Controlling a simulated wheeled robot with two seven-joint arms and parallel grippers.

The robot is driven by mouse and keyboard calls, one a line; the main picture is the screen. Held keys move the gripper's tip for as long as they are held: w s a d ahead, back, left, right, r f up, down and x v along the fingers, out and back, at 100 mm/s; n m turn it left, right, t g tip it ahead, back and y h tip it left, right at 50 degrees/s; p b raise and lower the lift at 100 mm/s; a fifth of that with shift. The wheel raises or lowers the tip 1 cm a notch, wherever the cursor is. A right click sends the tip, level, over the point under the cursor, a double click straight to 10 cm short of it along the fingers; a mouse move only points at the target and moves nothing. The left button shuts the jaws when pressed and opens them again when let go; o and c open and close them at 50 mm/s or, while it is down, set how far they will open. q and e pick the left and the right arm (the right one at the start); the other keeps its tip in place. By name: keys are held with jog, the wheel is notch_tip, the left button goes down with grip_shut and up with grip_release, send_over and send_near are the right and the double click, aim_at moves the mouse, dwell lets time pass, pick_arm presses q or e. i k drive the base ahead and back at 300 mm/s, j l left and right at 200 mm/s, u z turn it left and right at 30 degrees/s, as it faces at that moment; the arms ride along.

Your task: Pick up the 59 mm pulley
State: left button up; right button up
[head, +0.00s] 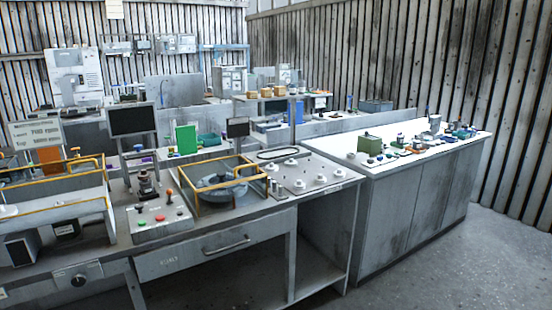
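Several small pale round pieces, which look like pulleys, sit on a flat light grey plate (315,166) at the right end of the near grey bench. One piece (298,184) is at the plate's front left, one (320,178) is in the front middle, and one (338,171) is at the right. Others stand farther back on the plate. They are too small to tell which is the 59 mm pulley. A black belt-like loop (278,153) lies behind the plate. Neither of my grippers is in view.
A yellow-framed housing (222,181) stands left of the plate. A control box (160,220) with coloured buttons and a dark monitor (133,120) are farther left. A white-topped cabinet (440,150) with small parts stands to the right. The floor at the front right is free.

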aim_at(320, 181)
jog(key=u, duration=1.3)
jog(key=z, duration=1.6)
jog(key=i+j+u, duration=0.15)
jog(key=i, duration=0.85)
jog(key=i+j+u, duration=0.15)
jog(key=i, duration=0.9)
